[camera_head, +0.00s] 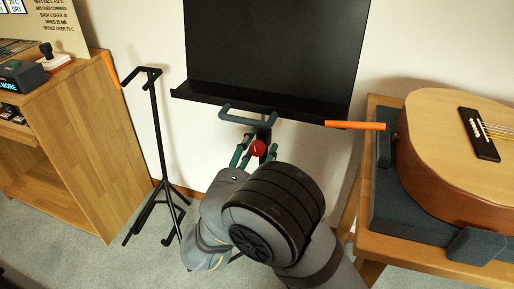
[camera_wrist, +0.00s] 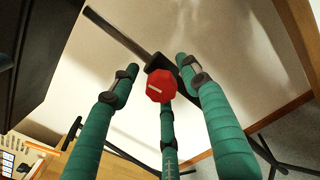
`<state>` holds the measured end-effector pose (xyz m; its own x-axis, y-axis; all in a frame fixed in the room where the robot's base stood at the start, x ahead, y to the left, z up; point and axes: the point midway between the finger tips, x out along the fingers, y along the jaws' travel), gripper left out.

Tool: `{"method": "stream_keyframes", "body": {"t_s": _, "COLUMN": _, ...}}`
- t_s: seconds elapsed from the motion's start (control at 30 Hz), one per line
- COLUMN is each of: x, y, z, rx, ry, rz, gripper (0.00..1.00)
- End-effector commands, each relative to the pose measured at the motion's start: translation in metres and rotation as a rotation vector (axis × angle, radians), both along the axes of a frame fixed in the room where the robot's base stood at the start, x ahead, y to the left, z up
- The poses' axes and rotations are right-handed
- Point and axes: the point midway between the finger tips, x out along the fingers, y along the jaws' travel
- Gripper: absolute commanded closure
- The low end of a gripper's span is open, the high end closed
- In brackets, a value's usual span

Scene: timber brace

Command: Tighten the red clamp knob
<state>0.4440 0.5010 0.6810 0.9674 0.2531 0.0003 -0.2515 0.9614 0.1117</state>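The red clamp knob (camera_head: 258,148) is on the dark shaft of the black music stand (camera_head: 268,50), just under its tray. In the wrist view the knob (camera_wrist: 161,87) is faceted with a pale line on its face. My gripper (camera_head: 256,154) has three green fingers. In the wrist view the fingers of my gripper (camera_wrist: 160,80) are spread around the knob, one at left, one at right and one below. Gaps show between the knob and the left and right fingers; whether the lower finger touches it I cannot tell.
A black folding stand (camera_head: 156,150) stands at left beside a wooden cabinet (camera_head: 85,140). A guitar (camera_head: 450,150) lies on a dark padded support on a wooden table at right. A grey-blue handle (camera_head: 248,117) sits at the tray's lower edge.

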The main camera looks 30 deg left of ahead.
Motion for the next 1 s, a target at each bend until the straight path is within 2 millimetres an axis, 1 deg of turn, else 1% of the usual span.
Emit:
{"method": "stream_keyframes", "body": {"t_s": 0.07, "x": -0.0002, "y": 0.0000, "z": -0.0001, "rx": 0.000, "ry": 0.000, "rz": 0.000, "gripper": 0.60}}
{"method": "stream_keyframes", "body": {"t_s": 0.7, "x": 0.0000, "y": -0.0007, "z": 0.0006, "rx": 0.003, "ry": 0.000, "rz": -0.002, "gripper": 0.97}}
{"method": "stream_keyframes", "body": {"t_s": 0.77, "x": 0.0001, "y": -0.0008, "z": 0.0006, "rx": 0.011, "ry": 0.001, "rz": -0.003, "gripper": 0.97}}
{"method": "stream_keyframes", "body": {"t_s": 1.0, "x": 0.0003, "y": -0.0008, "z": 0.0010, "rx": 0.163, "ry": 0.040, "rz": -0.003, "gripper": 0.98}}
